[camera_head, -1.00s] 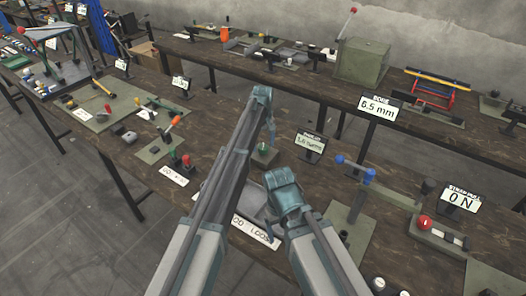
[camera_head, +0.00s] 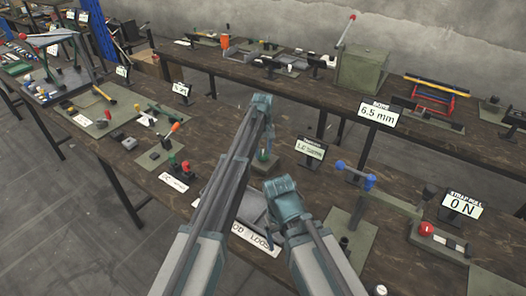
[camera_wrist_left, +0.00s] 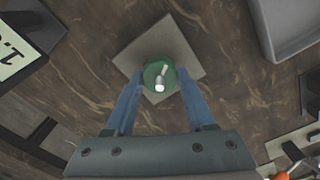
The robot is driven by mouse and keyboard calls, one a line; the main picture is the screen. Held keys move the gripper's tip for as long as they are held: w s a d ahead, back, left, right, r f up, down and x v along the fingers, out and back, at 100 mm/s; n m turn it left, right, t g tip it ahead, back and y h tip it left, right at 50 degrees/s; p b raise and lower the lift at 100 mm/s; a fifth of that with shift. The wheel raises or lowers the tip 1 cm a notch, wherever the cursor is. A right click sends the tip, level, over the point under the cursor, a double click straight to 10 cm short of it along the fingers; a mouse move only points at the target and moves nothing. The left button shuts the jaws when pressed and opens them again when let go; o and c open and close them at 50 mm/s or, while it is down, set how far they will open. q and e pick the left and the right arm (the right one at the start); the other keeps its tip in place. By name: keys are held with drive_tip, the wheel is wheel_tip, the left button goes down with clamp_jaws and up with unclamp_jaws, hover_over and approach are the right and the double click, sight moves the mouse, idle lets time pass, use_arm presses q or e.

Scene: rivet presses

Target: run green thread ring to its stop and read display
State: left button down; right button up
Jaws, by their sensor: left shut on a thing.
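The green thread ring (camera_head: 263,155) sits on a small grey-green base plate (camera_head: 289,165) on the near bench. In the left wrist view the ring (camera_wrist_left: 151,70) is round, with a pale pin showing at its middle. My left gripper (camera_wrist_left: 160,83) is over it, with a blue finger on each side, shut on the ring. A small display (camera_head: 310,148) stands just right of the plate; its text seems to end in "turns", but its digits are too blurred to read surely. My right arm's wrist (camera_head: 283,200) is near the bench front; its jaws are hidden.
A grey tray (camera_head: 254,211) with a label lies between my arms. To the right are a blue-handled device (camera_head: 369,183), a "0 N" display (camera_head: 462,206) and a red-knobbed device (camera_head: 427,229). A "6.5 mm" display (camera_head: 378,113) stands behind.

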use_arm(q)
drive_tip(key=shift+m, duration=0.4)
drive_tip(key=m, duration=0.4)
drive_tip(key=shift+m, duration=0.4)
drive_tip(key=m, duration=1)
drive_tip(key=shift+m, duration=0.4)
drive_tip(key=m, duration=0.5)
drive_tip(key=shift+s, duration=0.1)
drive_tip(key=shift+m, duration=0.3)
drive_tip(key=shift+c, duration=1.3)
unclamp_jaws()
